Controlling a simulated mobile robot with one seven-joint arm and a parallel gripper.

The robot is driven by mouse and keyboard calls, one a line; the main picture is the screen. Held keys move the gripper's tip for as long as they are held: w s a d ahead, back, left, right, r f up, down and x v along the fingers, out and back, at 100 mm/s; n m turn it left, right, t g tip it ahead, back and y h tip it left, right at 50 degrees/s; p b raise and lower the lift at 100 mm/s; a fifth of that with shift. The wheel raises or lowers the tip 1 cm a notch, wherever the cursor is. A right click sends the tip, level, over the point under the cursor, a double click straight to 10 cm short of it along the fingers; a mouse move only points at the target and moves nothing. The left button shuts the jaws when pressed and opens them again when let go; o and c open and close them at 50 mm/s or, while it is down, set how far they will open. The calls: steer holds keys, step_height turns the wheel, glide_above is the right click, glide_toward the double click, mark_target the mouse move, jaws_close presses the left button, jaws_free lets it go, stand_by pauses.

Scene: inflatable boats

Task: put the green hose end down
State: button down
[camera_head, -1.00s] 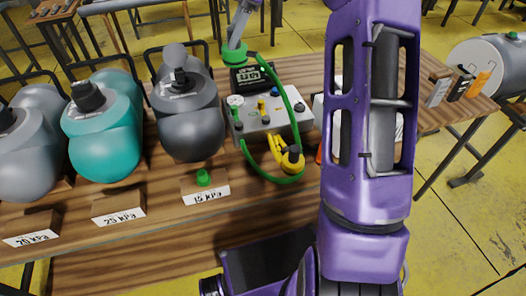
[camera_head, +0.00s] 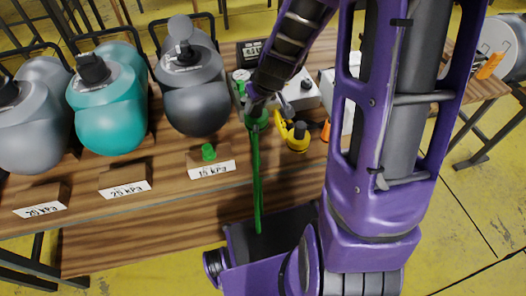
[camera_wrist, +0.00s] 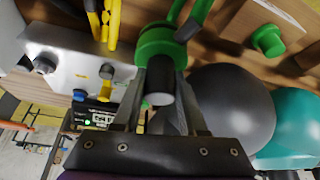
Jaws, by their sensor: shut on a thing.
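My gripper (camera_head: 258,104) is shut on the green hose end (camera_head: 257,122), in front of the grey control box. A small green fitting (camera_head: 208,152) stands on the wooden block labelled 15 kPa (camera_head: 212,167), to the left of the held end. My arm hides part of the control box.
The control box (camera_head: 305,92) has a display (camera_head: 250,52) behind it. A yellow hose end (camera_head: 297,135) stands right of my gripper. Grey (camera_head: 190,90) and teal (camera_head: 110,110) rounded bodies stand left, behind blocks labelled 25 kPa (camera_head: 125,180) and 70 kPa (camera_head: 42,200). Bare wood lies between the blocks.

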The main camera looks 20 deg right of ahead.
mark_target(260, 121)
steer(key=f, duration=0.1)
steer(key=s+f+m, duration=0.1)
steer(key=s+f+m+h, duration=0.1)
steer(key=shift+s+f, duration=0.25)
steer(key=shift+f, duration=0.15)
steer(key=shift+m, duration=0.3)
steer(key=shift+w, duration=0.1)
steer(key=shift+d, duration=0.1)
